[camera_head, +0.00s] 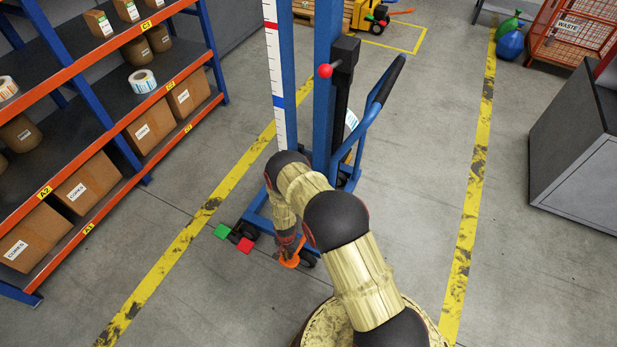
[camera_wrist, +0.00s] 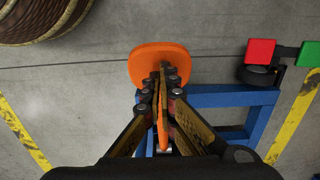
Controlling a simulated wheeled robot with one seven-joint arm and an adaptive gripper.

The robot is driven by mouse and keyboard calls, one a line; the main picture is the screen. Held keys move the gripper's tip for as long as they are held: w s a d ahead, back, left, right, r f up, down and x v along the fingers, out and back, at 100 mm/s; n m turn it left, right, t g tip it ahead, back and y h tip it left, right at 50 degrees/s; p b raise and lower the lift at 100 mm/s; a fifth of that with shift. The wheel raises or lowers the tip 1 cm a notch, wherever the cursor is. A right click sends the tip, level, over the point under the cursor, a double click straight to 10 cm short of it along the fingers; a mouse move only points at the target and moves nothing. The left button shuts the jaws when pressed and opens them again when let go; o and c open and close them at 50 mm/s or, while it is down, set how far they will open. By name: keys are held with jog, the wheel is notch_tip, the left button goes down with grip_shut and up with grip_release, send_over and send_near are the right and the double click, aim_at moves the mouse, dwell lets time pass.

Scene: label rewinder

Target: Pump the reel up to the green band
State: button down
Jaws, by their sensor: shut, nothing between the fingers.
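A blue lift truck with a tall mast (camera_head: 327,80) stands ahead. A white scale (camera_head: 278,75) on it carries a red band (camera_head: 271,25) and a blue band (camera_head: 291,101); no green band shows. An orange foot pedal (camera_head: 289,263) is low at the truck's base, and it fills the centre of the wrist view (camera_wrist: 150,58). My gripper (camera_wrist: 168,72) is shut and empty, its fingertips over the pedal; I cannot tell whether they touch it. In the head view my arm partly hides the truck's base. I cannot make out the reel for certain.
A red pad (camera_head: 245,245) and a green pad (camera_head: 222,231) sit beside the pedal. A red-knobbed lever (camera_head: 325,71) and a blue handle (camera_head: 383,88) are on the truck. Shelves (camera_head: 110,120) stand left, a grey cabinet (camera_head: 580,150) right.

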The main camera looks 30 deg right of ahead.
notch_tip(320, 180, down, 16)
jog(key=b, duration=1)
notch_tip(320, 180, up, 16)
jog(key=p, duration=1)
jog(key=shift+r, duration=0.1)
notch_tip(320, 180, down, 16)
jog(key=b, duration=1)
notch_tip(320, 180, up, 16)
jog(key=p, duration=1)
